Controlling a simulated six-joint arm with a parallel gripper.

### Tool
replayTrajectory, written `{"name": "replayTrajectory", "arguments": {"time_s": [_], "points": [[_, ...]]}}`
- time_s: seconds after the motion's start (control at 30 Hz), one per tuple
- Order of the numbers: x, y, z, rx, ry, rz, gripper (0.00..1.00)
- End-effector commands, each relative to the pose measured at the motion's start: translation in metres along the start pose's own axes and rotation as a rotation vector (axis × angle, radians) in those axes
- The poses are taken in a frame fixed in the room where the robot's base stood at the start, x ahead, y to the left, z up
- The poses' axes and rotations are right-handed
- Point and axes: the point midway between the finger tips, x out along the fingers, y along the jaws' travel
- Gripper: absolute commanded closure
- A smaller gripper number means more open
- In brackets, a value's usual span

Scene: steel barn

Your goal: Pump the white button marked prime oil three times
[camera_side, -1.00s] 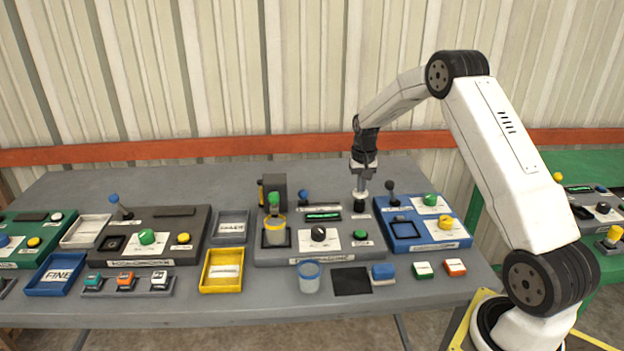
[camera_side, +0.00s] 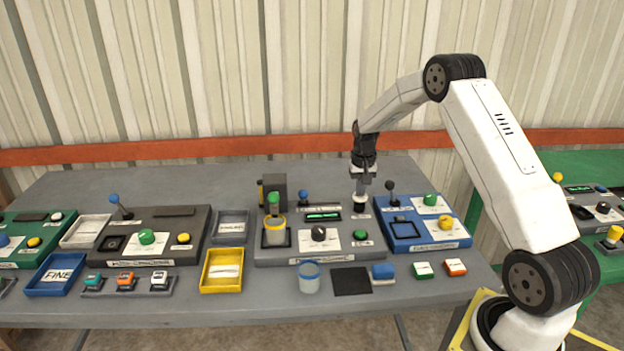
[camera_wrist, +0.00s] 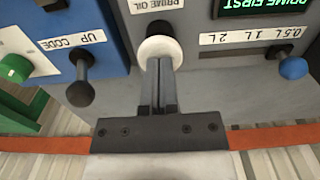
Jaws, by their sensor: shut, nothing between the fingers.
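The white button (camera_wrist: 160,50) is a round knob on the grey machine, below the label "PRIME OIL" (camera_wrist: 158,4) in the wrist view. In the side view the white button (camera_side: 358,197) sits on a dark base at the panel's right side. My gripper (camera_wrist: 159,64) is shut and empty, its fingertips over the button's near edge. In the side view my gripper (camera_side: 361,190) points down right above the button. I cannot tell whether the tips touch it or how far it is pressed.
The green display (camera_wrist: 265,4) reads "PRIME FIRST". A blue-knobbed lever (camera_wrist: 292,68) stands to one side of the button, a black-knobbed lever (camera_wrist: 80,93) to the other. The blue panel (camera_side: 420,243) adjoins on the right. A clear cup (camera_side: 309,280) stands in front.

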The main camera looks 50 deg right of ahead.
Motion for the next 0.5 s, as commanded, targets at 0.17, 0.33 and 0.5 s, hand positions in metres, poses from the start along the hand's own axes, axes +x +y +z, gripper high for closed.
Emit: {"name": "replayTrajectory", "arguments": {"time_s": [0.17,0.33,0.5], "points": [[0.0013,0.0000,0.0001,0.000,0.000,0.000,1.00],[0.0005,0.0000,0.0001,0.000,0.000,0.000,1.00],[-0.0054,0.0000,-0.0002,0.000,0.001,0.000,1.00]]}}
